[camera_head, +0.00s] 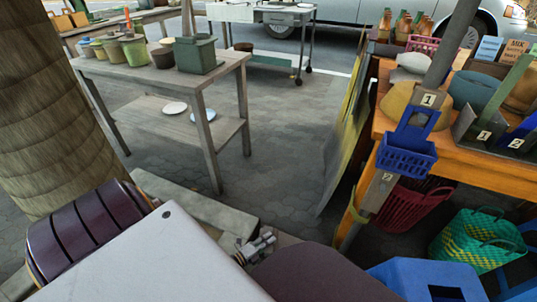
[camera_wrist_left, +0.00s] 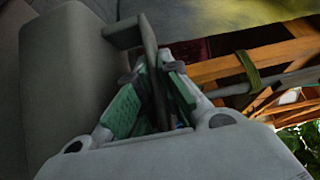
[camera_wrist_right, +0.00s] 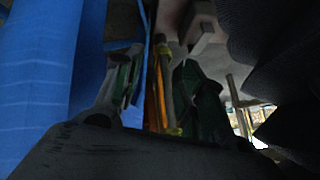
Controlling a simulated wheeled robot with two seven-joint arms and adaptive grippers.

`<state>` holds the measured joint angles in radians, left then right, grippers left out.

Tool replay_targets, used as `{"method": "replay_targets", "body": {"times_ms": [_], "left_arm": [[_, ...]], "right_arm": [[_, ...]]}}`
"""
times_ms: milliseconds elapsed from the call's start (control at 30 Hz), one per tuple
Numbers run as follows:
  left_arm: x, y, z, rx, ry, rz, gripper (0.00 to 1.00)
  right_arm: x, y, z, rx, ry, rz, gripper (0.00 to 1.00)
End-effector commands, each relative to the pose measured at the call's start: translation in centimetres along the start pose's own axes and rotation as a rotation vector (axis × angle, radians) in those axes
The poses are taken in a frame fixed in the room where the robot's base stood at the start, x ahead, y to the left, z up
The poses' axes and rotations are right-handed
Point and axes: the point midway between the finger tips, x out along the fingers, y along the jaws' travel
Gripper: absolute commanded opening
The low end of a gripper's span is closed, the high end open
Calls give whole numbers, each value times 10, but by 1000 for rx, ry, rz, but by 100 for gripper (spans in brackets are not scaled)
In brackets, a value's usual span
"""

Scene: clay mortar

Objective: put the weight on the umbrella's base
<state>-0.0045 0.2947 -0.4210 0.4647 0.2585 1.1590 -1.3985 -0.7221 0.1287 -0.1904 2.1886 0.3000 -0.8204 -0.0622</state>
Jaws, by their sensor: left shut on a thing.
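My left gripper (camera_head: 262,243) is low in the middle of the head view. In the left wrist view its green-padded fingers (camera_wrist_left: 152,90) are shut on the dark handle of a grey block-shaped weight (camera_wrist_left: 70,75). A pale grey slab (camera_head: 190,202) just beyond that gripper in the head view appears to be this weight. The umbrella's pole (camera_head: 449,42) seems to be the slanted grey post at the right table. Its base is not clearly visible; the foot of the post is hidden. My right gripper (camera_wrist_right: 157,88) shows only in its wrist view, with fingers apart and nothing held.
An orange wooden table (camera_head: 480,165) with bowls stands at the right, with a blue basket (camera_head: 405,160) at its corner. A magenta basket (camera_head: 408,208) and a green-yellow basket (camera_head: 475,240) are below. A grey table (camera_head: 150,75) holds pots. Open paving (camera_head: 285,165) lies between.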

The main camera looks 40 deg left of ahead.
Motion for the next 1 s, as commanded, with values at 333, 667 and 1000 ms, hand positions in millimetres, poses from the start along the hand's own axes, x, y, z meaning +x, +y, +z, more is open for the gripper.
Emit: {"method": "replay_targets", "body": {"times_ms": [333, 667, 1000], "left_arm": [[4, 12, 1, 0, -1, -15, 0], [4, 25, 1, 0, -1, -14, 0], [4, 29, 1, 0, 0, -14, 0]], "right_arm": [[12, 2, 7, 1, 15, -15, 40], [22, 3, 13, 3, 25, -29, 40], [25, 3, 13, 3, 35, -36, 40]]}}
